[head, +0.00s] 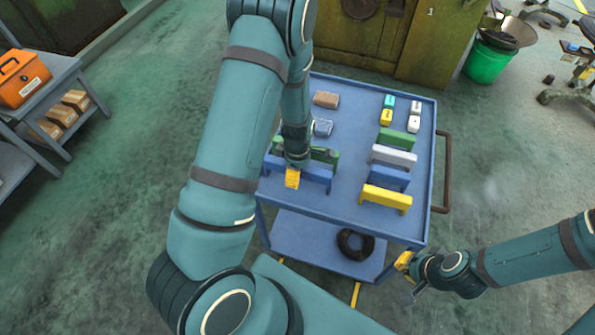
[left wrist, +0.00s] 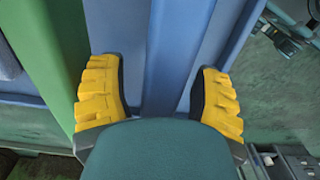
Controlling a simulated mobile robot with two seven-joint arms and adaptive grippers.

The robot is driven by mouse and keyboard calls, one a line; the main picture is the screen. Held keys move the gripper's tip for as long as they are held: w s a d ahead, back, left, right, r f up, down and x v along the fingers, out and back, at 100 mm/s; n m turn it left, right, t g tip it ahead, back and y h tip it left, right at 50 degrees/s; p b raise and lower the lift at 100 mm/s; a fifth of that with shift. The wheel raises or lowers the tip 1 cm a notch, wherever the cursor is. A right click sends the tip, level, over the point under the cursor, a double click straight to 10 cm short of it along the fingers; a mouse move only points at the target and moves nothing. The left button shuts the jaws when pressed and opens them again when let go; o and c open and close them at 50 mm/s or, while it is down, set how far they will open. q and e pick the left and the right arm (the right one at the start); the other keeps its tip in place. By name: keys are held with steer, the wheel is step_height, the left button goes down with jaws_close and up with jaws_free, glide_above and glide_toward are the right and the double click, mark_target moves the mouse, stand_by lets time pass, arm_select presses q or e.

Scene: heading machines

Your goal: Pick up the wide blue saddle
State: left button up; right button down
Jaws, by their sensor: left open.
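The wide blue saddle (head: 318,176) stands at the front left of the blue cart's top, partly hidden by my left arm and gripper. My left gripper (head: 292,178) is over it. In the left wrist view the yellow fingers of the left gripper (left wrist: 160,92) are open, one on each side of the saddle's long blue bar (left wrist: 178,50). I cannot tell whether they touch it. My right gripper (head: 404,262) is off the cart's front right corner, away from the saddle; its jaw opening is unclear.
A wide green saddle (head: 325,155) stands just behind the blue one, close to a left finger. On the cart top (head: 350,130), a smaller blue saddle (head: 390,178), grey saddle (head: 394,156) and yellow saddle (head: 386,199) stand at the right. The cart's handle (head: 446,170) is at right.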

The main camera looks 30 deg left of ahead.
arm_select(q)
jaws_close()
stand_by(0.4)
